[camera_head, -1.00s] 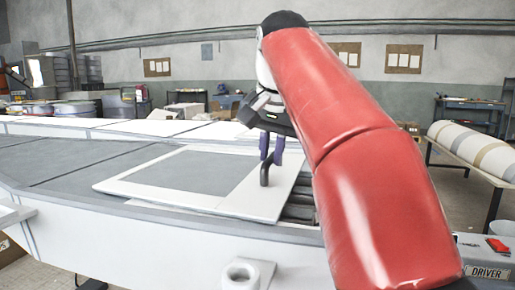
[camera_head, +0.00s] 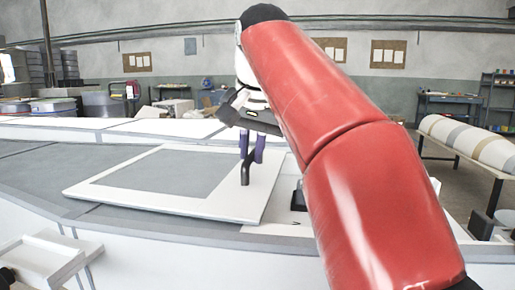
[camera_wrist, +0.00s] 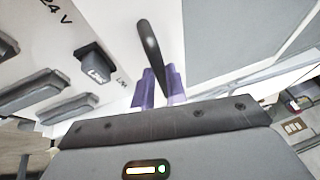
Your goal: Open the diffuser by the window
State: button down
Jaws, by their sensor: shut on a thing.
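A flat white-framed panel (camera_head: 232,207) with a grey middle, apparently the diffuser, lies on the long bench in the head view. A dark bent handle (camera_head: 245,173) stands up at its right end. My gripper (camera_head: 252,148) is shut on the handle, its purple fingers pointing down. In the wrist view the handle (camera_wrist: 149,42) passes between the purple fingertips of my gripper (camera_wrist: 159,84). Beside the panel, a white surface with a black switch (camera_wrist: 94,62), a "24 V" mark and dark slots (camera_wrist: 38,97) is bare. My arm hides part of the bench at right.
The grey bench top (camera_head: 30,172) is clear left of the panel. A white tray-like ledge (camera_head: 42,262) sticks out at the front left. A striped roll (camera_head: 470,140) lies on a stand at the right. Drums and boxes stand against the far left.

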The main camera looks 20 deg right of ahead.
jog(key=shift+w+a, duration=0.15)
jog(key=c, duration=1.4)
grip_release()
jog(key=shift+r, duration=0.1)
jog(key=p+v, duration=0.1)
jog(key=v, duration=0.6)
jog(key=shift+r, duration=0.3)
jog(key=shift+s, duration=0.2)
